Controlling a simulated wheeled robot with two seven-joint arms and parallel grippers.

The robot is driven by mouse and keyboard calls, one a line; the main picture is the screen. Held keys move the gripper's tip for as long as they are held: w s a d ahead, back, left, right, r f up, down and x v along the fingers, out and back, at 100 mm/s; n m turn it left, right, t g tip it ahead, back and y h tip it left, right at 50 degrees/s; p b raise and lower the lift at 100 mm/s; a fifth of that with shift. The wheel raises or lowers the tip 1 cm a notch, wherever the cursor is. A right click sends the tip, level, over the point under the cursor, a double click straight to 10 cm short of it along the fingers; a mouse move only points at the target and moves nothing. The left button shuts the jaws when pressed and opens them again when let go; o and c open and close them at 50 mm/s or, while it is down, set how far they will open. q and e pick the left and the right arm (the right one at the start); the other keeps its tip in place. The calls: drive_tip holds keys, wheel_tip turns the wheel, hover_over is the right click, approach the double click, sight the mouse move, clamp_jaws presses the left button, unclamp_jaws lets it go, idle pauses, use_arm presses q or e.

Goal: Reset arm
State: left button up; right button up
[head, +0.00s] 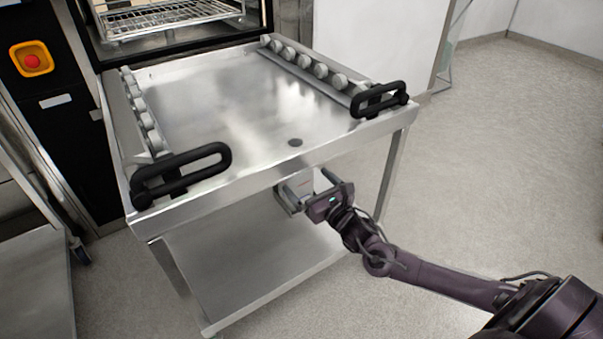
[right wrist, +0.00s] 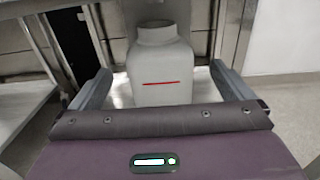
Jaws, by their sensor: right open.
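My right gripper (head: 291,196) is at the front edge of the steel table (head: 220,95), just under its top, with the arm reaching in from the lower right. In the right wrist view its two fingers stand wide apart on either side of a pale grey bottle-shaped container (right wrist: 160,88) with a red line across it. Gaps show between the container and both fingers. The container's base is hidden behind the gripper body. My left gripper is not in view.
The table has roller rails (head: 318,70) along both sides, black handles (head: 180,174) at the front corners and a lower shelf (head: 245,265). Behind it is an open machine with a wire rack (head: 165,18). A red button (head: 32,61) is at left. Floor at right is clear.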

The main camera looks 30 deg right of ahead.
drive_tip(key=shift+s, duration=0.45)
